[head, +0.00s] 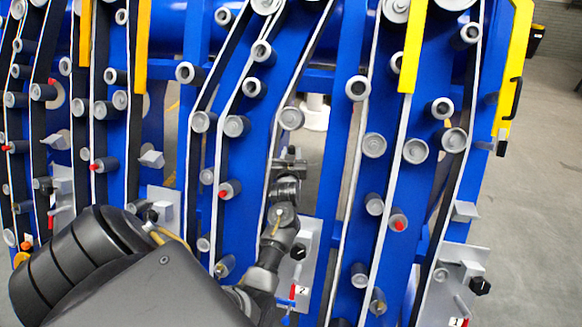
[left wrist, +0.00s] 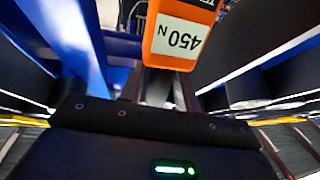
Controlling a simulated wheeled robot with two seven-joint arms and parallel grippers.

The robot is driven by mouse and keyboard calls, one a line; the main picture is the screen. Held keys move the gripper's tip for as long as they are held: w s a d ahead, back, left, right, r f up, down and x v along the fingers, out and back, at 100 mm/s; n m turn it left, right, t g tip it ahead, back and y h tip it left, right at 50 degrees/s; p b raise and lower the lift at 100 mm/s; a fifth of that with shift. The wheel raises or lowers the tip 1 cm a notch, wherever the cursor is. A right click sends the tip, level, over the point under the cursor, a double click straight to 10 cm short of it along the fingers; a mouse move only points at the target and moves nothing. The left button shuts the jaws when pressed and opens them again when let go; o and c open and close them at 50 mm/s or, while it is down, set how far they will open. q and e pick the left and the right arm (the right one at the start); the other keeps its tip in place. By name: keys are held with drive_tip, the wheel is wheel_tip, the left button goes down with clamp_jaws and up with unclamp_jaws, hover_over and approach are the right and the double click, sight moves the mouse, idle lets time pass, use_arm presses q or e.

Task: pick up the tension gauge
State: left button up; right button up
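The tension gauge (left wrist: 182,35) is an orange block with a white label reading "450 N", upside down, at the top of the left wrist view. It lies close ahead of my left gripper (left wrist: 168,110), whose black body with a green light fills the bottom. I cannot make out the fingertips or whether they touch the gauge. In the head view a small orange patch (head: 27,246) shows at the far left beside my dark arm; it may be the gauge. My arm hides much of that area.
The blue harvester chassis (head: 345,150) fills the head view, with black belts, grey rollers and yellow posts (head: 412,45). Dark surfaces flank the left wrist view closely. Open floor (head: 545,190) lies right.

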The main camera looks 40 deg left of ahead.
use_arm(q)
clamp_jaws()
idle(0.3)
